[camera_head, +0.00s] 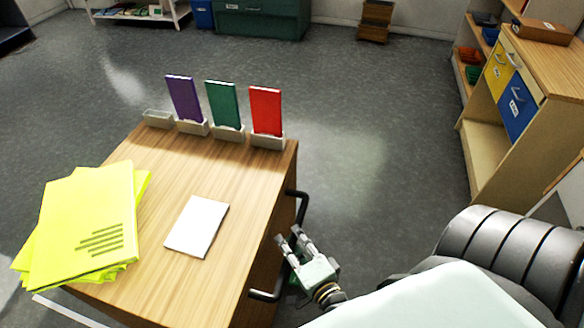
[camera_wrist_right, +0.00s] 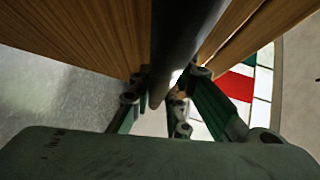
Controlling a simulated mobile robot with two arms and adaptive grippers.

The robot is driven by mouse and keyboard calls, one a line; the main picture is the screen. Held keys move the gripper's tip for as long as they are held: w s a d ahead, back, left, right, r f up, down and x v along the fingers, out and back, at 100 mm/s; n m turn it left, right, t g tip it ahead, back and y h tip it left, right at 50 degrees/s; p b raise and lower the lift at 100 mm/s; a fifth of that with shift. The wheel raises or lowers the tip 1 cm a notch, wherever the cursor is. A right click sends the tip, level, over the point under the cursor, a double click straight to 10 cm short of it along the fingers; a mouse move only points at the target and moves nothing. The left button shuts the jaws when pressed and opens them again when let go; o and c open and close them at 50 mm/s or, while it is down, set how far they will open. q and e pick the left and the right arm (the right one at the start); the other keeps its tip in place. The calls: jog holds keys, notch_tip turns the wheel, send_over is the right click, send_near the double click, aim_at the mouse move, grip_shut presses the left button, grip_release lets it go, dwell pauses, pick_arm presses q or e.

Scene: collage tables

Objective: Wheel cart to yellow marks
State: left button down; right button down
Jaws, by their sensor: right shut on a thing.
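The cart (camera_head: 172,272) has a wood-grain top and stands at the left in the head view. A black bar handle (camera_head: 302,207) runs along its right side. My right gripper (camera_head: 289,238) is at this handle. In the right wrist view the dark bar (camera_wrist_right: 180,45) runs between my right gripper's fingers (camera_wrist_right: 160,96), which are shut on it. The cart's wooden side (camera_wrist_right: 90,40) is close beyond. My left gripper is not in view. No yellow marks on the floor can be made out.
Yellow sheets (camera_head: 85,215), a white pad (camera_head: 197,226) and purple, green and red cards (camera_head: 266,110) in small holders are on the cart. A wooden shelf unit (camera_head: 490,150) stands at the right. Grey floor (camera_head: 380,130) is clear between cart and shelf. A green cabinet (camera_head: 262,22) is at the back.

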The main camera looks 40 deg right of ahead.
jog(key=c, duration=1.7)
grip_release()
jog(key=shift+s+a+f, duration=0.1)
jog(key=shift+a+f, duration=0.05)
jog(key=shift+f, duration=0.05)
jog(key=shift+o, duration=0.2)
jog(key=shift+r, duration=0.1)
jog(key=s+a+r, duration=0.1)
jog(key=s, duration=1)
jog(key=shift+s+a+r, duration=0.25)
jog(key=shift+s+r, duration=0.1)
